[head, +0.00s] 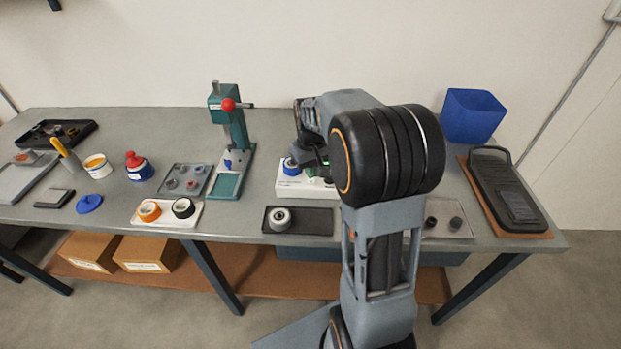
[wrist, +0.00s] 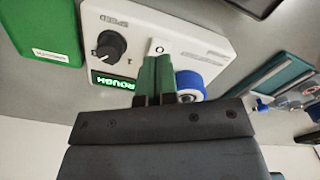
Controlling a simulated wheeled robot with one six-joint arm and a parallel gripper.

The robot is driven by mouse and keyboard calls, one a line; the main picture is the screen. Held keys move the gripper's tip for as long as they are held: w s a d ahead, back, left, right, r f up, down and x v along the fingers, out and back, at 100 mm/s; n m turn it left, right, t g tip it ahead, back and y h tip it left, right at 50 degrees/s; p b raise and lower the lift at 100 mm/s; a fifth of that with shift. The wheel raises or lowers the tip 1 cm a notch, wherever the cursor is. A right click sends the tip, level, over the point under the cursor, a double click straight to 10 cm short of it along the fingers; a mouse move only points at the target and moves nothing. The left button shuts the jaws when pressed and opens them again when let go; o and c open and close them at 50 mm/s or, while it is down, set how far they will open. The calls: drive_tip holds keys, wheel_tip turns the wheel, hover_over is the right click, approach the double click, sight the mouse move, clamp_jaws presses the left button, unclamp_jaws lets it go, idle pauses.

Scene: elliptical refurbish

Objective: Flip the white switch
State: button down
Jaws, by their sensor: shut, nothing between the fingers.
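The white switch (wrist: 159,46), marked with an "O", sits on the face of a white control box (wrist: 205,35) in the wrist view. The box also has a black speed knob (wrist: 109,46) and a lit green "ROUGH" display (wrist: 113,80). My gripper (wrist: 155,60) is shut and empty. Its green fingertips are right at the lower edge of the switch and cover part of it. I cannot tell whether they touch it. In the head view the box (head: 287,187) is partly hidden behind my arm, and the switch cannot be made out.
A blue-rimmed round part (wrist: 190,84) is close beside my fingers. A green block (wrist: 40,30) lies left of the box in the wrist view. In the head view, a teal press (head: 231,140) stands left of the box, and a dark tray (head: 310,221) lies in front.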

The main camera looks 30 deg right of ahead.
drive_tip(key=shift+f+b, duration=0.85)
drive_tip(key=shift+f, duration=0.4)
idle(0.4)
drive_tip(key=shift+r, duration=0.1)
drive_tip(key=shift+r+p, duration=2.95)
drive_tip(key=shift+r, duration=0.55)
drive_tip(key=shift+s+a+f+m, duration=0.2)
drive_tip(key=shift+s+f+m, duration=0.2)
drive_tip(key=shift+s+f, duration=0.45)
drive_tip(key=s+a+r+t, duration=0.2)
drive_tip(key=s+a+r, duration=0.1)
drive_tip(key=s, duration=0.4)
drive_tip(key=s+a+r+t, duration=0.2)
drive_tip(key=s+a+r, duration=0.1)
drive_tip(key=s+a, duration=0.3)
drive_tip(key=shift+s+r+n, duration=0.3)
drive_tip(key=shift+s+n, duration=0.1)
drive_tip(key=shift+s, duration=0.3)
